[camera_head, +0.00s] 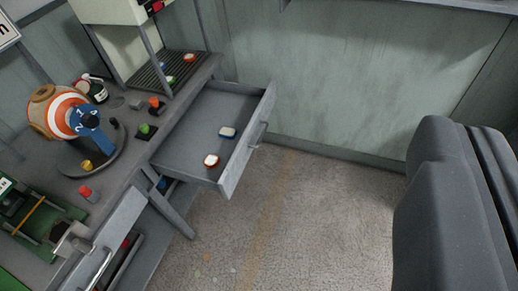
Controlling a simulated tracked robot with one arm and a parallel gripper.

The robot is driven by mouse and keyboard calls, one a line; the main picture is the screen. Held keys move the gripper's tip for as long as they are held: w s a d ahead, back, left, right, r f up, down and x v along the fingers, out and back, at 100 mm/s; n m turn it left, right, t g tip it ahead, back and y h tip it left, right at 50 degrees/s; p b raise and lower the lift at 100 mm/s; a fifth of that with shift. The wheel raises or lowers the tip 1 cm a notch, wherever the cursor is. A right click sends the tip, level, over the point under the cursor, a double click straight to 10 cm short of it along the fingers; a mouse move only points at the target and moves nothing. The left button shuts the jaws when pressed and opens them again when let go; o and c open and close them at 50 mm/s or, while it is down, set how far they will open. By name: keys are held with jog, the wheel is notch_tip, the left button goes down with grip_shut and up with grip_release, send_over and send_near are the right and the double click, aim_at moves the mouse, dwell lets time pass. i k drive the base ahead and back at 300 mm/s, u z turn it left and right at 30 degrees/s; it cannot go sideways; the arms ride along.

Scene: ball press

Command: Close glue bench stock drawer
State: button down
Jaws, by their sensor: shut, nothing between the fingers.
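A grey drawer (262,140) is pulled far out of the workbench (126,168), left of centre. Its front panel has a metal handle. A red-and-white piece and a blue-and-white piece lie in it. A second drawer front (113,232) with a metal handle stands out at the lower left, with something red behind it. I cannot tell from labels which is the stock drawer. My gripper (466,130), a dark grey shape at the right edge, is shut and empty. It is apart from both drawers, with floor between.
On the bench stand a striped round device (62,112) with a blue numbered part, a green button (146,129) and a ribbed tray (158,77) with small coloured pieces. Speckled floor (300,220) is clear between the drawer and my gripper. A grey-green wall (350,80) closes the back.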

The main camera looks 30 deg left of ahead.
aim_at(181, 154)
jog(key=u, duration=0.4)
jog(key=i, duration=1)
jog(key=u, duration=0.8)
